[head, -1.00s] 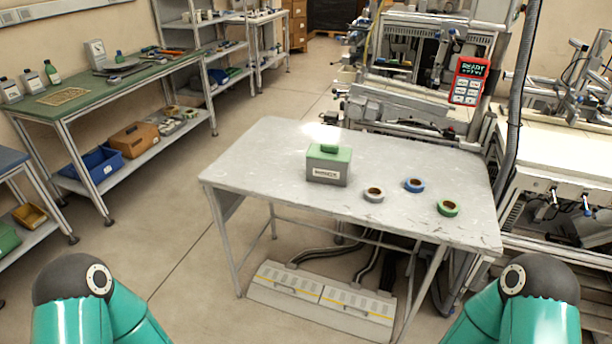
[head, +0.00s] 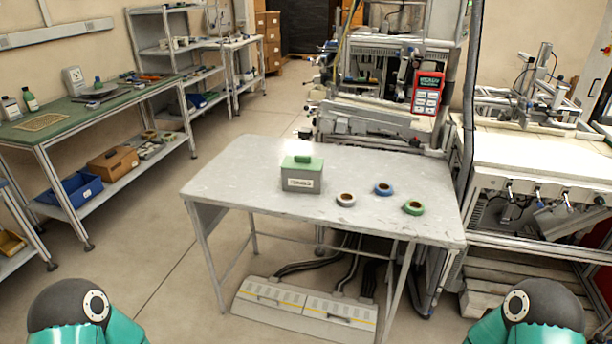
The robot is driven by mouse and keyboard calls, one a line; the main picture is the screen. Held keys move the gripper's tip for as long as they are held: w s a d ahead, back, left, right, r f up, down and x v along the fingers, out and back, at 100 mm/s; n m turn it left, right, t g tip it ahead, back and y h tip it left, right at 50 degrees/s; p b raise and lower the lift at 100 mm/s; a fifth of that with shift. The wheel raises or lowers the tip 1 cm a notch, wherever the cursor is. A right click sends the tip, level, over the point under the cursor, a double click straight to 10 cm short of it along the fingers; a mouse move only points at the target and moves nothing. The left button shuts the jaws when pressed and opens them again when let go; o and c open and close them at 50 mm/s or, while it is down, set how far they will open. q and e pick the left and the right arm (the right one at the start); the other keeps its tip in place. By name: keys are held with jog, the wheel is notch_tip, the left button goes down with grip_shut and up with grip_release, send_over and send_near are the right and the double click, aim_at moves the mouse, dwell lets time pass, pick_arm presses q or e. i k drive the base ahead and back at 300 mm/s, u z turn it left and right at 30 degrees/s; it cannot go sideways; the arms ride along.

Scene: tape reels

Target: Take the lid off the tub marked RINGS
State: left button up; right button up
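A grey tub (head: 301,184) with a label on its front stands on the grey table (head: 235,170). The label's writing is too small to read surely. A green lid (head: 302,163) with a raised handle sits on top of the tub. Only the upper parts of my two teal arms show at the bottom corners; neither gripper is in view.
A green-topped workbench (head: 110,107) with bottles and tools stands at the left. A machine with a red handheld panel (head: 428,93) stands behind the table. A white bench (head: 540,150) is at the right. Floor is clear left of the table.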

aim_at(295, 181)
jog(key=i, duration=0.85)
jog(key=u, duration=0.05)
